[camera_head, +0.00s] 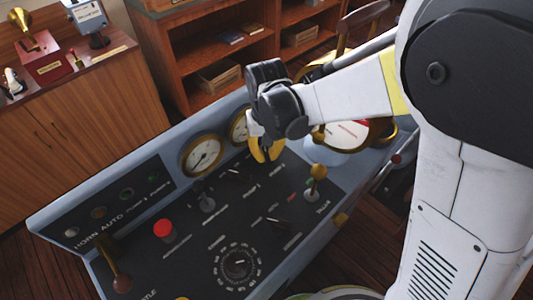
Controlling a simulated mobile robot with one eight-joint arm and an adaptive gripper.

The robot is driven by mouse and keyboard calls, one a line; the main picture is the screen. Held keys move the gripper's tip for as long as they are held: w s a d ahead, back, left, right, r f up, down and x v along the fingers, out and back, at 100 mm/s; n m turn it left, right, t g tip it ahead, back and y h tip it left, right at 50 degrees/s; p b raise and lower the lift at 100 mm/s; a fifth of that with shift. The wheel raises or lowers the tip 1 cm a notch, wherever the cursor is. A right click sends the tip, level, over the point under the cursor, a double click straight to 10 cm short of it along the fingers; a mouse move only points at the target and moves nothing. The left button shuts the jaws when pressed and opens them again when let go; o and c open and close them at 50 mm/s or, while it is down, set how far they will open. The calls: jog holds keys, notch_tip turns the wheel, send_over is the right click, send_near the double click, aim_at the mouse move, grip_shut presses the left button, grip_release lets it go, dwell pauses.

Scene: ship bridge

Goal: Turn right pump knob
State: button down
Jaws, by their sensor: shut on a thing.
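My gripper (266,156) reaches down from the upper right to the dark panel of the console (190,240). Its yellow fingertips are shut at the panel's upper edge, just below the round gauges. The right pump knob sits between the fingertips and is hidden by them, so its angle cannot be told. Another small black knob (235,173) shows uncovered on the panel just left of my gripper.
A red button (164,229), a large dial (239,263), a black lever (204,198) and a gold-topped lever (317,178) stand on the panel nearby. A white gauge (203,154) is left of my gripper. Wooden shelves (215,50) stand behind.

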aim_at(267, 154)
dwell(0.3)
jog(key=c, duration=1.5)
grip_release()
notch_tip(267, 154, up, 12)
jog(key=shift+d, duration=0.1)
